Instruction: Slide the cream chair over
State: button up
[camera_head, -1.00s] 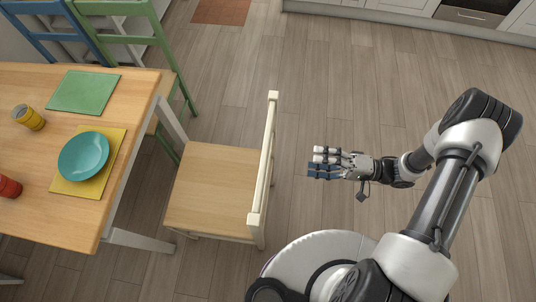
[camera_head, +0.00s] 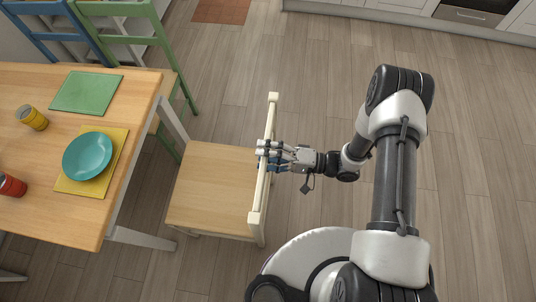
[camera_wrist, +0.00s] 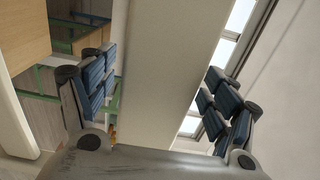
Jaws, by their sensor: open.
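The cream chair (camera_head: 212,190) stands on the floor at the right side of the wooden table, its wooden seat toward the table and its backrest on the right. My gripper (camera_head: 264,156) is at the middle of the top rail of the backrest, with its fingertips reaching over the rail. In the wrist view, the cream rail (camera_wrist: 168,70) runs between the two open finger sets of my gripper (camera_wrist: 158,95). I cannot tell whether the fingers touch it.
The wooden table (camera_head: 40,215) holds a teal plate (camera_head: 87,156) on a yellow mat, a green mat (camera_head: 86,92), a yellow cup (camera_head: 32,117) and a red cup (camera_head: 11,185). A green chair (camera_head: 130,40) and a blue chair (camera_head: 45,30) stand behind. Floor on the right is clear.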

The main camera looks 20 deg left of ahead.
jog(key=shift+c, duration=0.2)
jog(key=shift+r, duration=0.1)
grip_shut()
dwell(0.8)
